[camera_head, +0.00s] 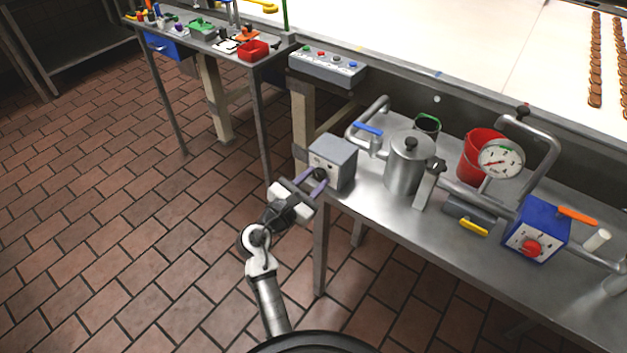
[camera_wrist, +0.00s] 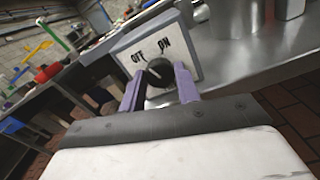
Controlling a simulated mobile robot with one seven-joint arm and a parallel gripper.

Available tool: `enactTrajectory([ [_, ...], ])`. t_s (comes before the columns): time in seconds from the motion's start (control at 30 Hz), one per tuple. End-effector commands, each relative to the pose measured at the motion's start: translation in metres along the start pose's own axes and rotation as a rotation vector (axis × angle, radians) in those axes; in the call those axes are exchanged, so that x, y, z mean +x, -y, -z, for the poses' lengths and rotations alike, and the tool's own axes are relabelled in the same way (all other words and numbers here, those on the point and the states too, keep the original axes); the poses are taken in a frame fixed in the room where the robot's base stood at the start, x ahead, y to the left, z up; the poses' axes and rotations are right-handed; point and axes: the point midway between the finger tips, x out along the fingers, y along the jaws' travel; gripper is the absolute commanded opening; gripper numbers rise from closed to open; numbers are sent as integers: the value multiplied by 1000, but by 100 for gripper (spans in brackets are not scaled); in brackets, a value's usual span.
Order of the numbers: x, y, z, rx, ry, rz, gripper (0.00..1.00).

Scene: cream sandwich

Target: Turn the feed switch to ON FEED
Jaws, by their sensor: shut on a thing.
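The feed switch is a grey box (camera_head: 338,150) at the left end of the steel table, with a pale front plate. In the wrist view its plate (camera_wrist: 190,58) reads OFF on the left and ON on the right. A dark round knob (camera_wrist: 158,78) sits below the labels; its light mark seems to point up and left, nearer OFF, but it is small. My gripper (camera_wrist: 160,88) is shut on the knob, with one purple finger at each side. In the head view my gripper (camera_head: 316,182) reaches the box's front from the lower left.
A steel pot (camera_head: 408,165), a red bucket (camera_head: 474,152), pipes and a gauge (camera_head: 501,159) stand right of the switch. A blue box (camera_head: 536,230) with a red knob is farther right. Open tiled floor lies to the left.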

Motion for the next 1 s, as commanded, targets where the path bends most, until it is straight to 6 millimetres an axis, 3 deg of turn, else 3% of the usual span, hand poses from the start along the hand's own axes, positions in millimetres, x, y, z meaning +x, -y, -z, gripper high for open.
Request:
enactTrajectory([
  [0.6,0,2,3,583,0,2,9],
  [1.0,0,2,3,866,-1,1,9],
])
